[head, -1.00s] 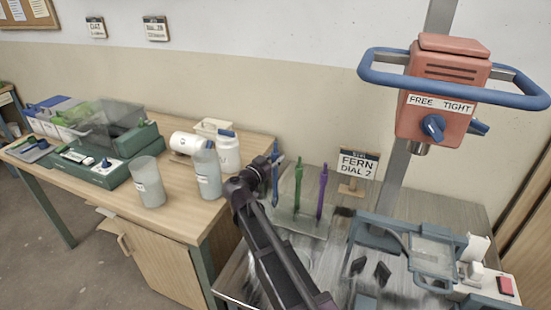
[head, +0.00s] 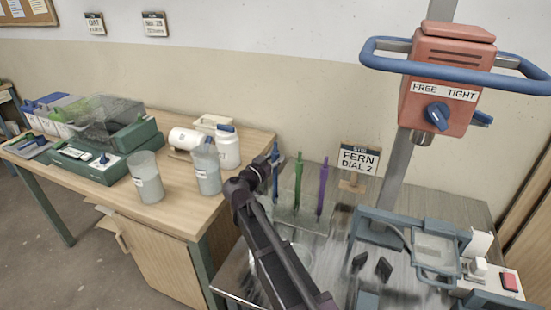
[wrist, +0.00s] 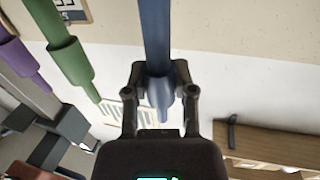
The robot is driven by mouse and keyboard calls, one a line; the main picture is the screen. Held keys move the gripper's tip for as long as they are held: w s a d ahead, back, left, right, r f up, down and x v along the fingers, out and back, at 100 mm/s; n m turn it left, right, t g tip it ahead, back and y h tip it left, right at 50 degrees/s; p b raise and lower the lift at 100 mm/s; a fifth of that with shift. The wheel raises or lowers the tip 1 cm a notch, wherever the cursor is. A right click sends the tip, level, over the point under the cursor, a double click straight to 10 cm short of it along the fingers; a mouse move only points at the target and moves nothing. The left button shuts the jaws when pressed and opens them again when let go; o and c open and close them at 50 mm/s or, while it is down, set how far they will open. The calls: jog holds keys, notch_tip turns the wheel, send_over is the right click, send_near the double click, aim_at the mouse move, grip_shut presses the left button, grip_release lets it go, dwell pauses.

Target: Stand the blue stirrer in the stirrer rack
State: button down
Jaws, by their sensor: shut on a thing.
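The blue stirrer (head: 275,172) is held close to upright at the left end of the stirrer rack (head: 302,220). My gripper (head: 265,167) is shut on it; in the wrist view the two fingers of my gripper (wrist: 159,72) sit on either side of the blue shaft (wrist: 155,35). I cannot tell whether the stirrer's lower end is in the rack or just beside it. A green stirrer (head: 298,182) and a purple stirrer (head: 322,190) stand upright in the rack to the right.
A wooden table on the left holds a clear beaker (head: 147,178), a grey-filled beaker (head: 206,168) and white bottles (head: 228,148). A sign reading FERN DIAL 2 (head: 359,160) stands behind the rack. A red mixer head (head: 447,80) with a blue ring handle is at right.

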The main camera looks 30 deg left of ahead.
jog(key=shift+f+b, duration=0.4)
jog(key=shift+f, duration=0.1)
jog(key=shift+c, duration=1.8)
grip_release()
